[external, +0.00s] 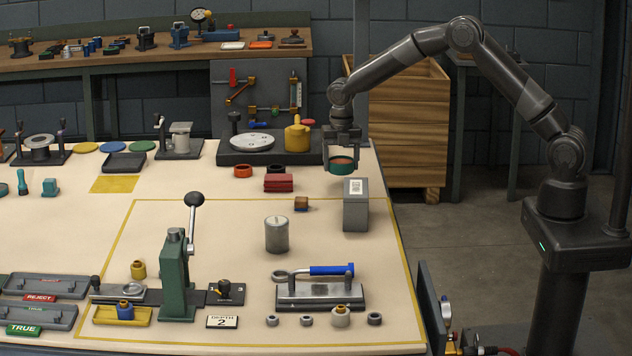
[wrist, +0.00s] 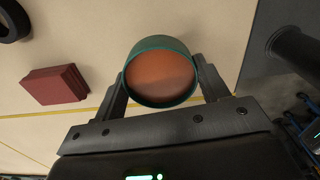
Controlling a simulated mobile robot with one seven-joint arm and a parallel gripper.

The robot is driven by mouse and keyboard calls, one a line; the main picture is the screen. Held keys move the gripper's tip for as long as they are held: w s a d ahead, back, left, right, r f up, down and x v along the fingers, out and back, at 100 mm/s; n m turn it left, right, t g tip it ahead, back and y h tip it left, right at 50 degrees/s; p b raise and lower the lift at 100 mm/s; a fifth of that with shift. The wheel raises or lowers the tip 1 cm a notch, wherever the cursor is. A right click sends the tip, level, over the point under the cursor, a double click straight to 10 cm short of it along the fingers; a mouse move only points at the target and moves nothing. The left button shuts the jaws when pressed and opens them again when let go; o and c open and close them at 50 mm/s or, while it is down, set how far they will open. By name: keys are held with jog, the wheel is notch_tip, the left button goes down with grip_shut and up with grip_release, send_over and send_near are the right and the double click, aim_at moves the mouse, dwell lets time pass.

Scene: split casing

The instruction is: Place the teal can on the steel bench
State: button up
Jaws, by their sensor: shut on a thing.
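The teal can (external: 342,167) is a short round can with an orange-brown inside. My gripper (external: 342,150) is shut on it and holds it open side up near the right back edge of the light worktable. In the wrist view the can (wrist: 155,44) sits between both fingers of my gripper (wrist: 162,82). A grey metal block (external: 355,212) with a white label stands just in front of and below the can in the external view; the label is too small to read. I cannot tell which surface is the steel bench.
A dark red block (external: 279,183) and black and red rings (external: 243,171) lie left of the can. A grey cylinder (external: 277,235), a green lever press (external: 176,275) and a blue-handled clamp (external: 320,288) stand further forward. Bare tabletop (external: 340,240) lies between them.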

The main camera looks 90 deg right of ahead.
aim_at(341, 174)
jog(key=shift+f, duration=1.9)
jog(key=shift+f, duration=0.15)
jog(key=o, duration=1.3)
